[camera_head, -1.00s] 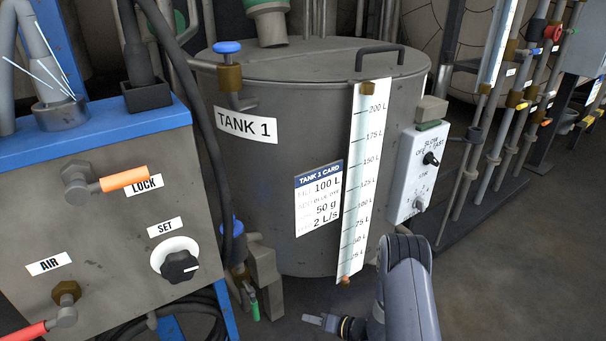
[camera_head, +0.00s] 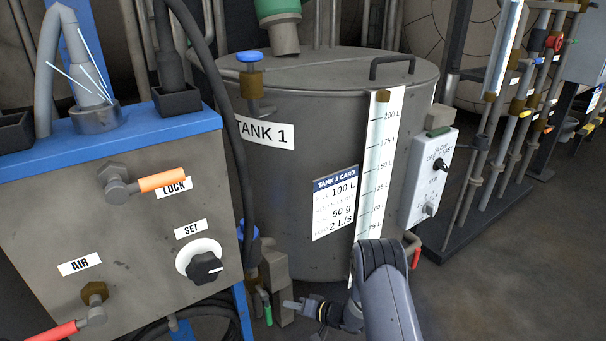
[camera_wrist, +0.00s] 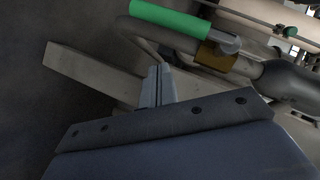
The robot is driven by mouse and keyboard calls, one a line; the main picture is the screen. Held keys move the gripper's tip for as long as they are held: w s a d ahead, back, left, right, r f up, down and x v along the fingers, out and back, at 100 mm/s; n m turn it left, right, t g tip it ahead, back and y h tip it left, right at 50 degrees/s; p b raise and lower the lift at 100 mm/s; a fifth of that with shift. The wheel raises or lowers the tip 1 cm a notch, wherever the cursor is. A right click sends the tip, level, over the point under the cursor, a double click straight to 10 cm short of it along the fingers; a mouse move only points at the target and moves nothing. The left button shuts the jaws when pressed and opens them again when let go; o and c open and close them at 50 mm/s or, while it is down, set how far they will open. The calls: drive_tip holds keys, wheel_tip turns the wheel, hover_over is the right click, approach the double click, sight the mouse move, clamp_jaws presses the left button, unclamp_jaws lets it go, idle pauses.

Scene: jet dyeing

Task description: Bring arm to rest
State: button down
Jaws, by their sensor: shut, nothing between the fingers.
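My gripper (camera_head: 290,304) is low in front of the tank, at the end of my grey arm, near the bottom middle of the head view. In the wrist view my gripper (camera_wrist: 158,72) has its two narrow fingers together with nothing between them. Behind the fingers in the wrist view is a pale grey block-like bar (camera_wrist: 92,72). A green-handled valve (camera_wrist: 165,20) with a brass fitting shows above them. I cannot tell whether the fingertips touch the bar.
A control cabinet (camera_head: 110,220) with orange and red levers is at left. Pipes (camera_head: 515,120) stand at right. Floor (camera_head: 500,270) is clear at lower right.

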wheel_tip(320, 180, up, 9)
drive_tip(key=n+t+h+p, duration=0.2)
drive_tip(key=n+h, duration=0.4)
drive_tip(key=shift+w+d+t, duration=0.3)
drive_tip(key=shift+d, duration=0.15)
drive_tip(key=shift+r, duration=0.35)
drive_tip(key=shift+d, duration=0.1)
